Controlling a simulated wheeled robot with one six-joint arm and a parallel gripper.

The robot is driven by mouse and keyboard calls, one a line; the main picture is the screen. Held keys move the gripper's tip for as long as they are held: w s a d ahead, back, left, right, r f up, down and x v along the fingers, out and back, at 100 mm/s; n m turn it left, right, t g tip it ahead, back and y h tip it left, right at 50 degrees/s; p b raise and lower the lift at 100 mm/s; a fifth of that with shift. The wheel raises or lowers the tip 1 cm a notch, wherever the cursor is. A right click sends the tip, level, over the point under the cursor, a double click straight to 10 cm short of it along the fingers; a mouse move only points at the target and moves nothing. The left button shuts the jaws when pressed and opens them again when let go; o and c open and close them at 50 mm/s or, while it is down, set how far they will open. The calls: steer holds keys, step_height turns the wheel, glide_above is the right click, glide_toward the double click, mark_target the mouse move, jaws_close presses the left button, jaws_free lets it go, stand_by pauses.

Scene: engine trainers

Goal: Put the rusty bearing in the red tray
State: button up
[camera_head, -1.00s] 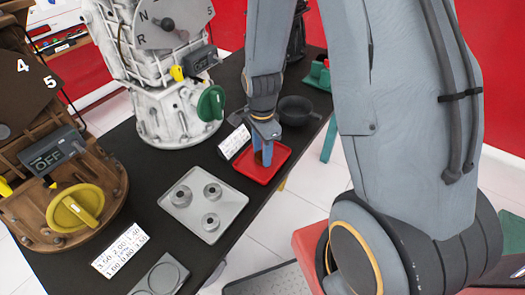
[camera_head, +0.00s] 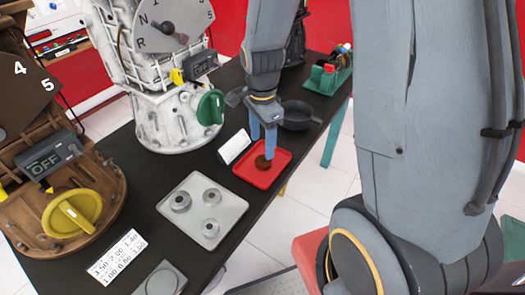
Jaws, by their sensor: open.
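The rusty bearing (camera_head: 263,162) is a small brown ring lying in the red tray (camera_head: 246,172), towards its upper right. The red tray sits on the black table beyond the grey tray. My gripper (camera_head: 263,145) points down above the red tray with its two blue fingers spread. It is open and empty, with its fingertips close above or beside the bearing. Whether a fingertip still touches the bearing I cannot tell. The grey tray (camera_head: 232,217) holds several grey bearings (camera_head: 211,196).
A white card (camera_head: 234,147) stands just left of the red tray, and a dark pan (camera_head: 298,115) is behind it to the right. A white engine trainer with a green knob (camera_head: 210,107) stands at left. A wooden one with a yellow knob (camera_head: 74,212) is nearer.

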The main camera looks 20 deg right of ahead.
step_height(320, 180, up, 5)
steer(key=s+r+n, duration=0.1)
steer(key=s+n, duration=0.8)
steer(key=n, duration=0.7)
steer(key=shift+s+d+r+t+b, duration=0.2)
steer(key=shift+t+b, duration=0.1)
steer(key=shift+t, duration=0.1)
